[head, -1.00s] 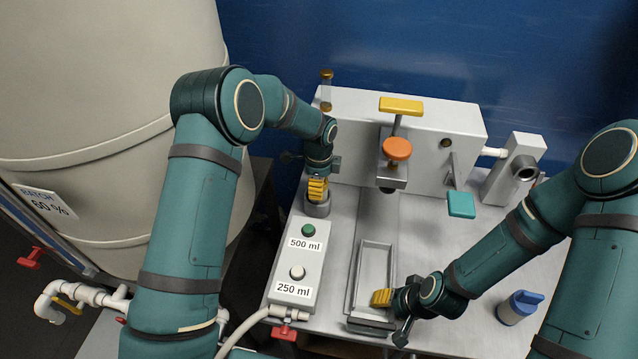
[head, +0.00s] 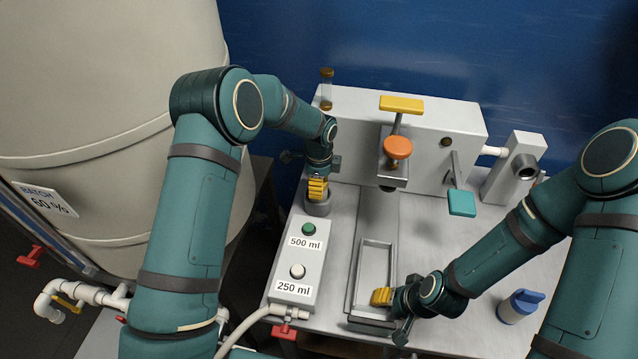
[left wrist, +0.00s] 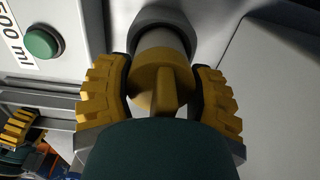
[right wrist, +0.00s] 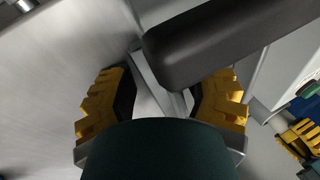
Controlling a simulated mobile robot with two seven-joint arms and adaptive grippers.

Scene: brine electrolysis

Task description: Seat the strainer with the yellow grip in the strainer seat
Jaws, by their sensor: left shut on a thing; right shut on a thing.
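The yellow grip of the strainer (left wrist: 158,82) sits between the fingers of my left gripper (left wrist: 157,95), which is shut on it. In the head view my left gripper (head: 317,187) stands over a round grey seat (head: 317,208) at the back end of the button box. In the left wrist view a grey cylinder (left wrist: 165,42) lies in line with the grip; I cannot tell how deep the strainer sits. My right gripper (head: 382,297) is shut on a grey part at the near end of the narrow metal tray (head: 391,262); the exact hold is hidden.
The button box (head: 312,262) has a green button and a white button. A grey housing (head: 350,125) with a yellow handle (head: 401,104) and an orange knob (head: 398,148) stands behind. A teal paddle (head: 461,203) and a blue-capped bottle (head: 518,308) are to the right.

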